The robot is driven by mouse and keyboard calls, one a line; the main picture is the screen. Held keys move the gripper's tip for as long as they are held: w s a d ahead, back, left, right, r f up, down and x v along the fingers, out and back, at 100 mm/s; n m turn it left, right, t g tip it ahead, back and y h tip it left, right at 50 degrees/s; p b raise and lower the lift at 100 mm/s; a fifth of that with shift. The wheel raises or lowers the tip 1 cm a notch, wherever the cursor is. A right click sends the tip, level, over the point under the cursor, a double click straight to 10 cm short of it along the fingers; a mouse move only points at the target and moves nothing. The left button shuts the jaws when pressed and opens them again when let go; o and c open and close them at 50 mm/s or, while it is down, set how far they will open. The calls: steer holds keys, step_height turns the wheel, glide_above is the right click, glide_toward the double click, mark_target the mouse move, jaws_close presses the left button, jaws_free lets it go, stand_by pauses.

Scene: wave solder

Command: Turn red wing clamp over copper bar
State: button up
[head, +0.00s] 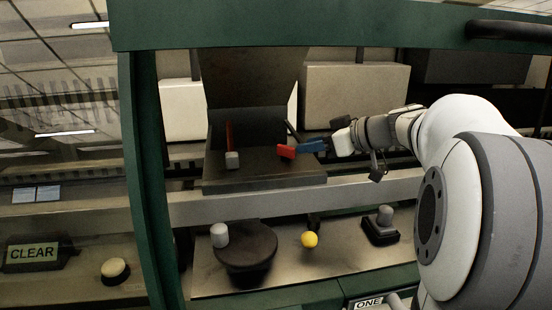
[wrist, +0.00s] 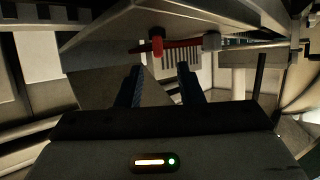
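In the head view a red block (head: 287,152), which looks like the wing clamp, sits on the right part of the dark fixture (head: 262,181). My gripper (head: 312,146), with blue fingers, is just right of it. In the wrist view my gripper (wrist: 159,69) is open with nothing between its fingers. Beyond the fingertips are a red knob (wrist: 157,43), a red bar (wrist: 180,43) and a grey knob (wrist: 211,41). Whether the fingers touch red is unclear in the head view. I cannot make out a copper bar.
A thin red upright strip (head: 229,135) and a grey block (head: 232,160) stand on the fixture's left. A dark raised panel (head: 254,78) backs it. Below are a round dark stand (head: 246,250), a yellow ball (head: 309,240) and a grey knob (head: 385,213). A green frame post (head: 150,180) stands left.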

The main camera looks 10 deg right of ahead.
mark_target(286, 147)
steer(key=shift+w+a, duration=0.2)
steer(key=shift+w, duration=0.15)
steer(key=x, duration=0.7)
steer(key=shift+c, duration=0.2)
jaws_close()
steer(key=shift+a, duration=0.1)
